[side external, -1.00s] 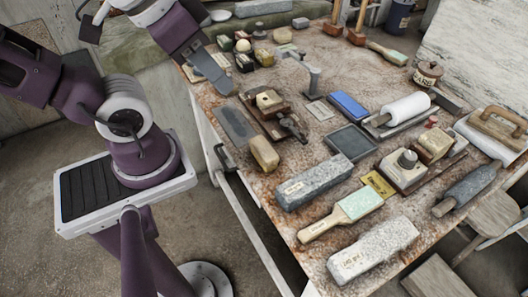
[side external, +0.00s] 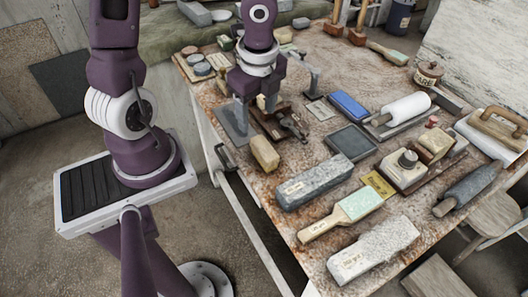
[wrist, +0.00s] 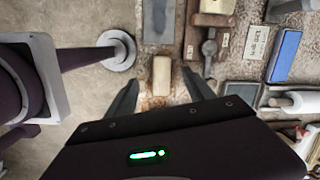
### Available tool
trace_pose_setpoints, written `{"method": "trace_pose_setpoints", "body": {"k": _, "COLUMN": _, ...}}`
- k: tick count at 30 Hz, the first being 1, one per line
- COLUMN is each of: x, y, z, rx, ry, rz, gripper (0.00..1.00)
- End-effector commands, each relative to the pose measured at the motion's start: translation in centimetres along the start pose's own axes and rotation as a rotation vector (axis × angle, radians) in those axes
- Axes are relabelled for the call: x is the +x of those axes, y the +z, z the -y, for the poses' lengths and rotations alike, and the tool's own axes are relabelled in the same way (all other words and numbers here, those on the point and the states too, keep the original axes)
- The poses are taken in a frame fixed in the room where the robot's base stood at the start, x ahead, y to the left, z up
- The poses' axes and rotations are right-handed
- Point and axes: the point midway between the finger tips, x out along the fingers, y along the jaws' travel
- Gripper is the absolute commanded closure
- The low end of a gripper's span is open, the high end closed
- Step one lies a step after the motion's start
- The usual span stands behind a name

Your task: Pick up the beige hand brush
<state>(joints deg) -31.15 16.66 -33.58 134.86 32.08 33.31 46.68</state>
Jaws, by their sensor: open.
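The beige hand brush (side external: 264,154), a small block with a tan-yellow body, lies near the left edge of the worktable. It also shows in the wrist view (wrist: 161,75), upright in the picture between my two fingers. My gripper (side external: 256,110) points down over the table, behind the brush in the side view. Its fingers are spread apart with nothing between them, and the brush lies below, apart from them. Nothing covers the brush in either view.
A grey flat slab (wrist: 159,20) lies just beyond the brush. A wooden tool with a dark clamp-like part (side external: 292,127) sits close to its right. A long grey stone block (side external: 314,182) lies in front. The table's left edge is near, with floor beyond.

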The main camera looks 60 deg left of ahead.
Motion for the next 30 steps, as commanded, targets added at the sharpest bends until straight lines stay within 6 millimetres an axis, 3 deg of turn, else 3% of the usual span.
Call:
{"method": "trace_pose_setpoints", "body": {"k": 1, "x": 1.4, "y": -0.6, "z": 0.0, "rx": 0.089, "ry": 0.034, "rz": -0.044, "gripper": 0.38}}
{"method": "trace_pose_setpoints", "body": {"k": 6, "x": 3.6, "y": -2.0, "z": 0.2, "rx": 0.255, "ry": 0.055, "rz": -0.130, "gripper": 0.38}}
{"method": "trace_pose_setpoints", "body": {"k": 18, "x": 9.8, "y": -3.0, "z": -0.4, "rx": 0.264, "ry": 0.056, "rz": -0.131, "gripper": 0.38}}
{"method": "trace_pose_setpoints", "body": {"k": 26, "x": 10.3, "y": -3.0, "z": -0.3, "rx": 0.259, "ry": 0.054, "rz": -0.132, "gripper": 0.38}}
{"method": "trace_pose_setpoints", "body": {"k": 30, "x": 10.3, "y": -3.0, "z": -0.3, "rx": 0.259, "ry": 0.054, "rz": -0.131, "gripper": 0.64}}
